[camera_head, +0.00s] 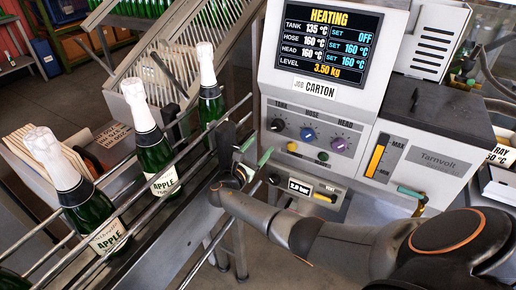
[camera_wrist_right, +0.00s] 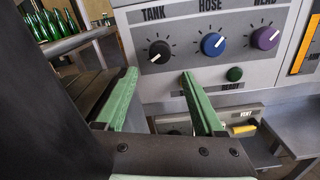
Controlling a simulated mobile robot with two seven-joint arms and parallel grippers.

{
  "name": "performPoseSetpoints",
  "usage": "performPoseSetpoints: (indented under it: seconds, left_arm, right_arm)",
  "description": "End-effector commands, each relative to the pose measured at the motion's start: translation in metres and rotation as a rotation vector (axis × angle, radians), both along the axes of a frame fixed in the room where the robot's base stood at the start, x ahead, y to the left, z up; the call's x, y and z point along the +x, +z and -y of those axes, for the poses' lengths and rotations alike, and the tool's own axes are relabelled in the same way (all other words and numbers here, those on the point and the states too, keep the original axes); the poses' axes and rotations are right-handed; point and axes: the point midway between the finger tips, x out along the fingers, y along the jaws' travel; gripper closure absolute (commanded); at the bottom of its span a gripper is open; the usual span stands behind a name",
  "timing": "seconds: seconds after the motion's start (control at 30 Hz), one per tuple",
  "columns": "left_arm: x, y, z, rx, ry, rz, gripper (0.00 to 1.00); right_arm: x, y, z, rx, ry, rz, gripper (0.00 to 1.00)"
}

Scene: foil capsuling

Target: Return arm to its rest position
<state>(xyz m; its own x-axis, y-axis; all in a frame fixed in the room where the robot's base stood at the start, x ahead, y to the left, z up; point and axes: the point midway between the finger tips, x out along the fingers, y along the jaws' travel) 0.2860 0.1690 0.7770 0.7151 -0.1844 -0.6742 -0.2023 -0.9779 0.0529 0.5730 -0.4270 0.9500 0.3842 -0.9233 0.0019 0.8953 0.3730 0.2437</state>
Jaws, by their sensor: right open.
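My right arm (camera_head: 350,245) comes in from the lower right of the head view. Its gripper (camera_head: 252,160) is in front of the lower left part of the heating machine (camera_head: 390,120). In the right wrist view my right gripper (camera_wrist_right: 165,100) is open, with two green-padded fingers apart and nothing between them. Past the fingertips is the machine's panel with a black tank knob (camera_wrist_right: 160,52), a blue hose knob (camera_wrist_right: 213,44), a purple head knob (camera_wrist_right: 265,38) and a green button (camera_wrist_right: 234,74). The fingers appear not to grip any knob. My left gripper is not in view.
Green bottles with white foil tops, such as the middle one (camera_head: 150,145), stand along a railed conveyor (camera_head: 120,215) at left, close to my gripper. The display (camera_head: 325,45) reads HEATING, with tank at 135 °C. A yellow-handled vent (camera_wrist_right: 243,129) sits below the panel.

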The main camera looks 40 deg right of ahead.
Motion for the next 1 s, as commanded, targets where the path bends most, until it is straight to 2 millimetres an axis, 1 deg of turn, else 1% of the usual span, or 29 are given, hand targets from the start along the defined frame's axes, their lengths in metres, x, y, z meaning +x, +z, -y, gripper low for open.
performPoseSetpoints:
  seconds: [0.47, 0.57, 0.67, 0.77, 0.8, 0.87, 0.9, 0.97, 1.0]
  left_arm:
    - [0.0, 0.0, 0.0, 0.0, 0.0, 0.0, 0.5]
    - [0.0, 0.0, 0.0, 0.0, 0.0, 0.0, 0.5]
    - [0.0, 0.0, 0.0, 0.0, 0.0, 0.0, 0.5]
    - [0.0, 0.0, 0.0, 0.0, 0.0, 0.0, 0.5]
    - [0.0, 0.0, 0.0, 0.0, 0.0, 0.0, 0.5]
    - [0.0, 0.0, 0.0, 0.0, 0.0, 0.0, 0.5]
    - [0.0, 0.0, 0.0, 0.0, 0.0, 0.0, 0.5]
    - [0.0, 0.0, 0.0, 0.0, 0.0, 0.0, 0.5]
    - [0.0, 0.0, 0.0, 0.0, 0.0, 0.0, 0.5]
  right_arm:
    - [0.0, -0.001, 0.0, 0.001, 0.0, 0.001, 0.3]
    - [-0.003, -0.011, -0.003, 0.034, 0.012, 0.003, 0.3]
    - [-0.013, -0.041, -0.012, 0.136, 0.044, 0.019, 0.3]
    - [-0.033, -0.093, -0.033, 0.336, 0.089, 0.058, 0.3]
    - [-0.046, -0.118, -0.046, 0.446, 0.103, 0.083, 0.3]
    - [-0.067, -0.153, -0.068, 0.622, 0.116, 0.13, 0.3]
    - [-0.081, -0.173, -0.082, 0.739, 0.114, 0.164, 0.3]
    - [-0.105, -0.198, -0.106, 0.912, 0.101, 0.22, 0.3]
    - [-0.12, -0.211, -0.121, 1.027, 0.084, 0.26, 0.3]
